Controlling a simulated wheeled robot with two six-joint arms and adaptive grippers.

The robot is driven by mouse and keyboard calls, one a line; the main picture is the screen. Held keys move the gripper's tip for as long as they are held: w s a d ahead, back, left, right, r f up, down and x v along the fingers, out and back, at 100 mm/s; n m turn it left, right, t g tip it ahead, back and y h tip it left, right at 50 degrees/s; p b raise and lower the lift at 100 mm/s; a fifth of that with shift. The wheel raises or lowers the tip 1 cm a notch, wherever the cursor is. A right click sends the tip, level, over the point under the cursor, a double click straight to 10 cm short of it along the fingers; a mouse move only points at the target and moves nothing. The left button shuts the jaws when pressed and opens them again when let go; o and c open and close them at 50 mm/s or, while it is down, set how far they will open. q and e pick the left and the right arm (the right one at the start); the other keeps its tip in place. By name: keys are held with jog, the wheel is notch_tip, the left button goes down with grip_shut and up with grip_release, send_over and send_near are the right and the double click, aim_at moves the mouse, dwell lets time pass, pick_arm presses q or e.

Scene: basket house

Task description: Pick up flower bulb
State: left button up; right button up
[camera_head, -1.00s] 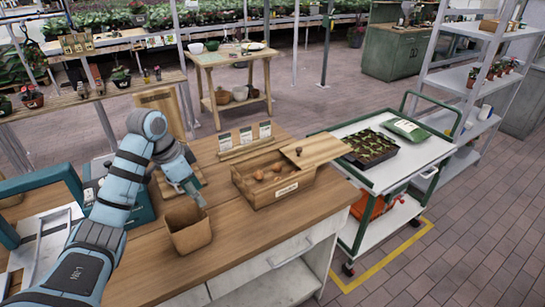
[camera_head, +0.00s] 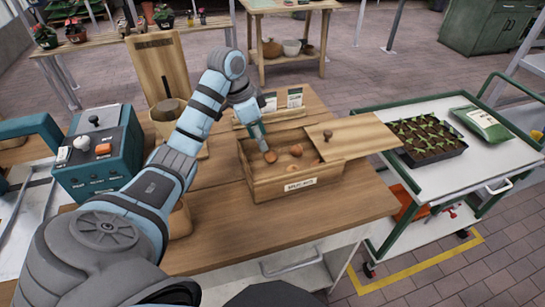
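Several brown flower bulbs, one of them a bulb at the back right (camera_head: 296,150), lie in an open wooden box (camera_head: 288,190) on the bench. Another bulb (camera_head: 271,157) lies right by my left gripper's tips. My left gripper (camera_head: 263,147) points down into the back left part of the box; the gap between its fingers is too small to make out. Whether it touches the bulb cannot be told. My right gripper is out of view.
A wooden lid (camera_head: 352,137) with a knob lies across the box's right side. A brown pot (camera_head: 180,220) is partly hidden behind my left arm. A teal device (camera_head: 98,155) stands left. A cart (camera_head: 455,185) with a seedling tray (camera_head: 425,138) stands right.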

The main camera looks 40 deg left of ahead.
aim_at(269, 151)
pick_arm(q)
jog(key=shift+x, duration=0.8)
jog(key=x, duration=0.3)
jog(key=w+x, duration=0.1)
jog(key=x, duration=0.2)
jog(key=shift+w+d, duration=0.1)
jog(key=shift+d, duration=0.1)
jog(key=shift+s+r, duration=0.2)
jog(key=shift+s, duration=0.05)
jog(key=shift+c, duration=0.6)
jog(key=c, duration=0.6)
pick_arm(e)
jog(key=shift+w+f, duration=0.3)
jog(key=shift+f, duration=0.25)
